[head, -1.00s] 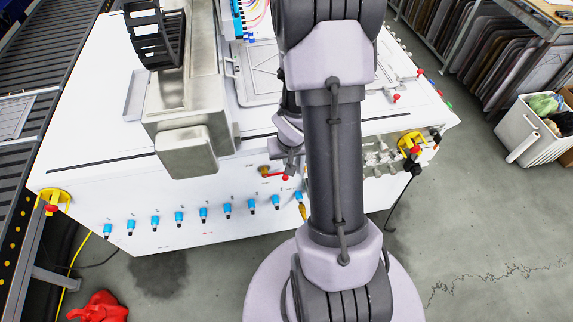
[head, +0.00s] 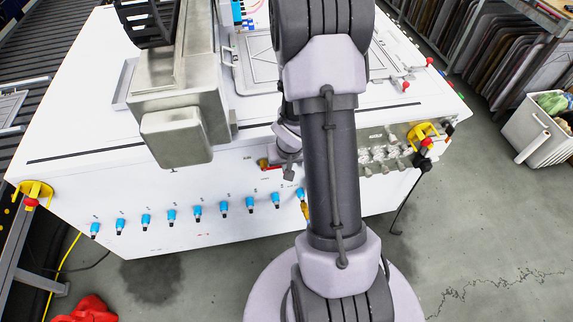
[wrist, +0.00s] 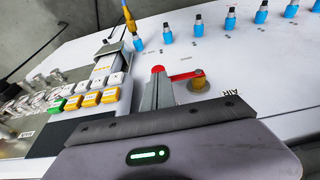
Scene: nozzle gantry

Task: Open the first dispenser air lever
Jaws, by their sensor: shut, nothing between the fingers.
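A red lever (wrist: 183,75) on a brass valve (wrist: 199,83) sits on the white front panel, beside an "AIR" label (wrist: 230,93). Its rounded red end reaches the tip of my gripper (wrist: 158,80) in the wrist view. The fingers are closed together with nothing between them. They look very close to the lever's end, but I cannot tell whether they touch it. In the head view the red lever (head: 271,168) and brass valve (head: 262,163) show just left of my gripper (head: 288,172), which is partly hidden by my arm.
Blue-bodied fittings (head: 172,215) run in a row along the white cabinet front (head: 130,185). Yellow and white buttons (wrist: 90,100) lie left of the fingers in the wrist view. A yellow emergency-stop guard (head: 36,187) is at the left corner. Grey floor (head: 440,215) is open at right.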

